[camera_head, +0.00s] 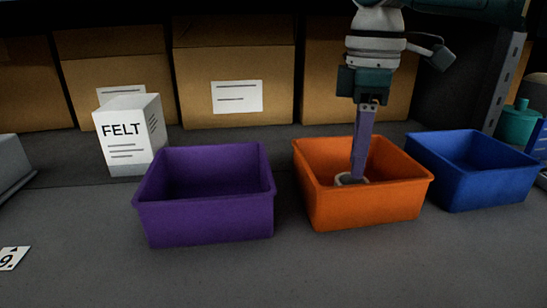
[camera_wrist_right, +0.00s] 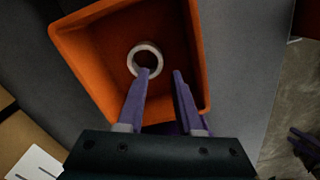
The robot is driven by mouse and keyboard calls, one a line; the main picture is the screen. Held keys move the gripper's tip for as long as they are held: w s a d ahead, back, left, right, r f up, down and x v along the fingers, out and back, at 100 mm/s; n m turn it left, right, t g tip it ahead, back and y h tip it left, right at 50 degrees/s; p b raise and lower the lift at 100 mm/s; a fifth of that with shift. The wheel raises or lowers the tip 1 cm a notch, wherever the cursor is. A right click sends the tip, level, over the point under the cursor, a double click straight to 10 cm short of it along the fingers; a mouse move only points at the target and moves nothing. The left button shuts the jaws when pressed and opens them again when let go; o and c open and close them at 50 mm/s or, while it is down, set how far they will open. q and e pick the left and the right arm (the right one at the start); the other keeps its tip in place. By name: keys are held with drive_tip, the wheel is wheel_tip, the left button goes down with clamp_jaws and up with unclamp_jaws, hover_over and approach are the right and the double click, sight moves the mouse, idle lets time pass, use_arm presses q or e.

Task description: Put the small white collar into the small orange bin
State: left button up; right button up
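The small white collar (camera_wrist_right: 145,60) is a pale ring inside the small orange bin (camera_head: 368,207). In the head view the collar (camera_head: 343,179) shows low in the bin beside my right fingertips, partly hidden by them. My right gripper (camera_wrist_right: 161,73) points down into the bin, its purple fingers apart with a gap between them. The left finger in the wrist view overlaps the collar's near edge; I cannot tell whether they touch. The bin also shows in the right wrist view (camera_wrist_right: 88,68). Purple finger-like parts at that view's right edge look like my left gripper (camera_wrist_right: 303,142), mostly cut off.
A purple bin (camera_head: 205,217) stands left of the orange one, and a blue bin (camera_head: 480,185) close on its right. A white FELT box (camera_head: 133,133) and cardboard boxes (camera_head: 235,75) stand behind. The grey bench (camera_head: 330,270) in front is mostly clear.

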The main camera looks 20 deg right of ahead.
wheel_tip(320, 180, up, 9)
drive_tip(key=shift+r, duration=0.1)
idle(0.6)
